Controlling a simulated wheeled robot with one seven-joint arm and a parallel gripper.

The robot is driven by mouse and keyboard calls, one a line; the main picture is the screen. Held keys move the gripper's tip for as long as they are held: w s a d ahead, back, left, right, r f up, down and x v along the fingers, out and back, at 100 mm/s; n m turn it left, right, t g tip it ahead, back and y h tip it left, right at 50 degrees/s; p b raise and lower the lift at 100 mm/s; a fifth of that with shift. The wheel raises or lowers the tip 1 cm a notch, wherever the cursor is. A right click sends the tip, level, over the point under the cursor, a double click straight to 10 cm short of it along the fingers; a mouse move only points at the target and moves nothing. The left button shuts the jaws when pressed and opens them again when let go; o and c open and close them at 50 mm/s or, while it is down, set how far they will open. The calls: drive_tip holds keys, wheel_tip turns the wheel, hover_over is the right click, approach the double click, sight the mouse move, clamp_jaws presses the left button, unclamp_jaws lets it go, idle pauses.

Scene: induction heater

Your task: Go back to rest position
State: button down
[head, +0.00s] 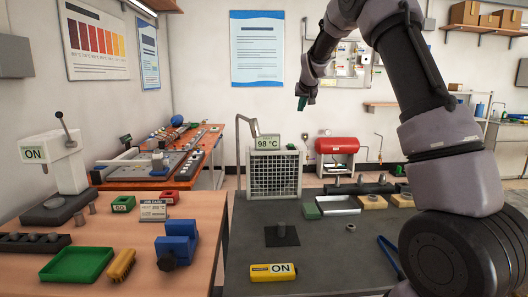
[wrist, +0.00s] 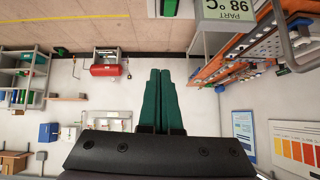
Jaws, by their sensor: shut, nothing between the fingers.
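My gripper (head: 304,101) is raised in the air at the upper middle of the head view, well above the dark bench (head: 318,237). In the wrist view, its two green fingers (wrist: 159,75) lie together, shut, with nothing between them. The fingers touch nothing. My arm bends down from the upper right and fills the right side of the head view, hiding part of the bench and the wall.
A wire-mesh heater guard (head: 274,174) with a 98 °C display (head: 267,142) stands on the dark bench. The wooden bench (head: 120,212) holds a press (head: 55,165), green tray (head: 77,265), brush (head: 122,264) and blue vise (head: 178,246). The air around my gripper is clear.

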drive_tip(key=s+d+r+m+y, duration=0.1)
drive_tip(key=s+r, duration=0.2)
drive_tip(key=s, duration=0.6)
drive_tip(key=s+d+r+m+g, duration=0.1)
drive_tip(key=s+d+r, duration=0.15)
drive_tip(key=s, duration=0.65)
drive_tip(key=s+d+r+y, duration=0.1)
drive_tip(key=s+r, duration=0.3)
drive_tip(key=s, duration=0.5)
drive_tip(key=s+f, duration=0.3)
drive_tip(key=s, duration=0.9)
drive_tip(key=s+a+f+m+g, duration=0.1)
drive_tip(key=s+f, duration=0.2)
drive_tip(key=s, duration=0.9)
drive_tip(key=shift+a, duration=0.2)
